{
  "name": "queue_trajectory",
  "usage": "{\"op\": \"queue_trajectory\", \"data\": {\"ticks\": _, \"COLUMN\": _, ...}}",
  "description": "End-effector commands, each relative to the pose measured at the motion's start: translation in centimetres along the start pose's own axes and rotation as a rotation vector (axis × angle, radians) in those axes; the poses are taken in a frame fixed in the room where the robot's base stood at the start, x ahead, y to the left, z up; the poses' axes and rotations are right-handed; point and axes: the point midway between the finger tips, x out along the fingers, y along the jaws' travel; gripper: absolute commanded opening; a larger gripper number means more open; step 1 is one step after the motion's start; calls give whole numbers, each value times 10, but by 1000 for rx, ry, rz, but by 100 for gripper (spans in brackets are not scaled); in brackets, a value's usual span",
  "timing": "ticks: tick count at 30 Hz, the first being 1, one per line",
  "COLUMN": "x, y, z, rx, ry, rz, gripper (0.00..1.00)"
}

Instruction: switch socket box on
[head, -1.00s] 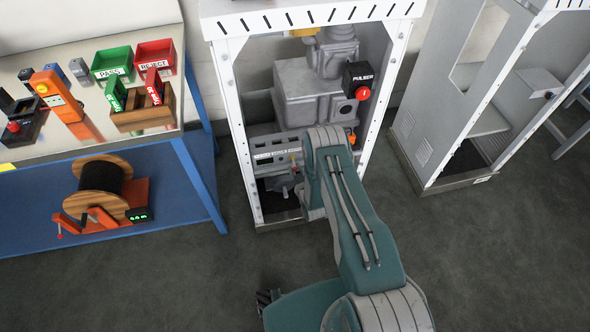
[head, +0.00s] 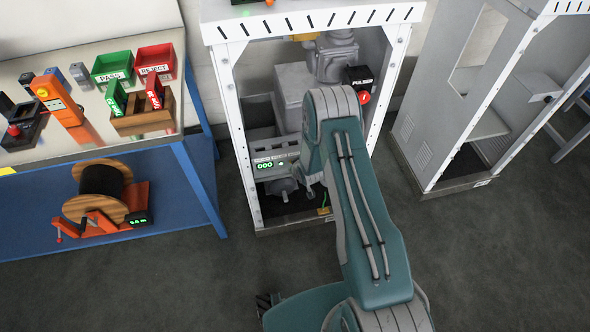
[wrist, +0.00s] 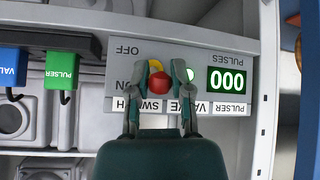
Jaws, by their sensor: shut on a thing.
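The socket box panel (wrist: 220,115) fills the middle of the wrist view, upside down, with OFF, ON, SWITCH, VALVE and PULSER labels. Its switch lever has a red knob (wrist: 153,82) and a yellow part (wrist: 155,66). The red knob sits about level with the ON mark. My gripper (wrist: 153,76) is shut on the lever, one finger on each side. The pulse display (wrist: 227,81) is lit green and reads 000. In the head view the panel's display (head: 265,166) is lit too, while my arm hides the switch.
A blue VALVE plug (wrist: 10,62) and a green PULSER plug (wrist: 61,70) hang left of the panel. The white cabinet frame (head: 240,150) surrounds the panel. A red PULSER button (head: 364,97) is inside, at right. A workbench (head: 60,142) stands left; open floor lies between.

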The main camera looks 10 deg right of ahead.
Motion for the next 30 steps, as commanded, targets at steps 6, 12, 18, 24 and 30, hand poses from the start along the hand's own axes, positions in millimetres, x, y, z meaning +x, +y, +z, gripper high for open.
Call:
{"op": "queue_trajectory", "data": {"ticks": 6, "x": 0, "y": 1, "z": -7, "rx": 1, "ry": -15, "rz": -6, "gripper": 0}}
{"op": "queue_trajectory", "data": {"ticks": 12, "x": 0, "y": 1, "z": -7, "rx": 1, "ry": -17, "rz": -7, "gripper": 0}}
{"op": "queue_trajectory", "data": {"ticks": 18, "x": 0, "y": 1, "z": -7, "rx": 1, "ry": -16, "rz": -6, "gripper": 41}}
{"op": "queue_trajectory", "data": {"ticks": 24, "x": 0, "y": 1, "z": -5, "rx": 2, "ry": -20, "rz": -7, "gripper": 63}}
{"op": "queue_trajectory", "data": {"ticks": 30, "x": -1, "y": 1, "z": -4, "rx": 3, "ry": -24, "rz": -7, "gripper": 63}}
